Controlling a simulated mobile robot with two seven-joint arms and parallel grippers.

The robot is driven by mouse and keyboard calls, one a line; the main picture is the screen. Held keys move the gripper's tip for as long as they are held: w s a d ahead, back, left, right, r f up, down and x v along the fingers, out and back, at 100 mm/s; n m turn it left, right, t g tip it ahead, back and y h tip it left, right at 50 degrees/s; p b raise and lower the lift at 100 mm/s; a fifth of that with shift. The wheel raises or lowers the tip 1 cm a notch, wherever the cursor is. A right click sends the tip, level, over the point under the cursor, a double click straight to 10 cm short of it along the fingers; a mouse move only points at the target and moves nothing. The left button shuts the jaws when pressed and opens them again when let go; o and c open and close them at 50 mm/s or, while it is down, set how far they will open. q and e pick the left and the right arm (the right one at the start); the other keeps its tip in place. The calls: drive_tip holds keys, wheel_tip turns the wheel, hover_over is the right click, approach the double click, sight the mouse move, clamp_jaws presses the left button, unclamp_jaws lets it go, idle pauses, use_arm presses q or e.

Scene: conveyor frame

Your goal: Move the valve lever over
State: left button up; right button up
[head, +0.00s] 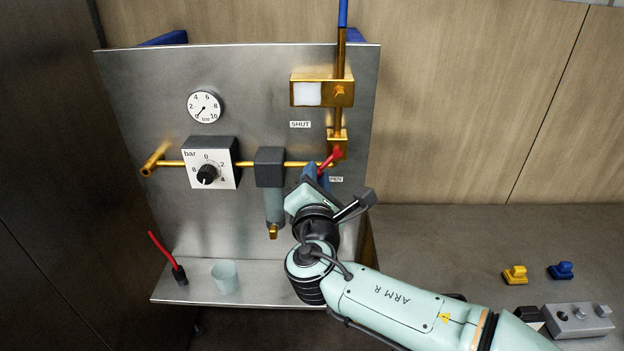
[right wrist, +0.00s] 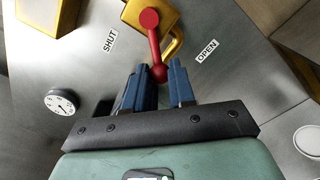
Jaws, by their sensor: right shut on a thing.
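The red valve lever (head: 328,160) sits on the brass valve block (head: 337,138) on the metal panel. In the head view it slants down and left from its pivot, beside the partly hidden OPEN label (head: 336,179); the SHUT label (head: 300,125) is above. My right gripper (head: 321,170) is at the lever's free end. In the right wrist view the blue fingers (right wrist: 158,82) are shut on the lever's round red end (right wrist: 159,73), and the lever points between the SHUT (right wrist: 110,40) and OPEN (right wrist: 207,51) labels. My left gripper is not in view.
The panel carries a gauge (head: 204,107), a dial box (head: 211,163) and a dark block (head: 270,167) on a brass pipe. A translucent cup (head: 225,277) and a red-handled tool (head: 168,258) stand on the lower shelf. The bench (head: 440,235) at right has clear room.

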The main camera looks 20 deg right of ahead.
drive_tip(key=shift+d+f, duration=0.2)
drive_tip(key=shift+d, duration=0.05)
drive_tip(key=shift+s+d+f+b, duration=0.25)
drive_tip(key=shift+d+f+b, duration=0.15)
drive_tip(key=shift+d+b, duration=0.35)
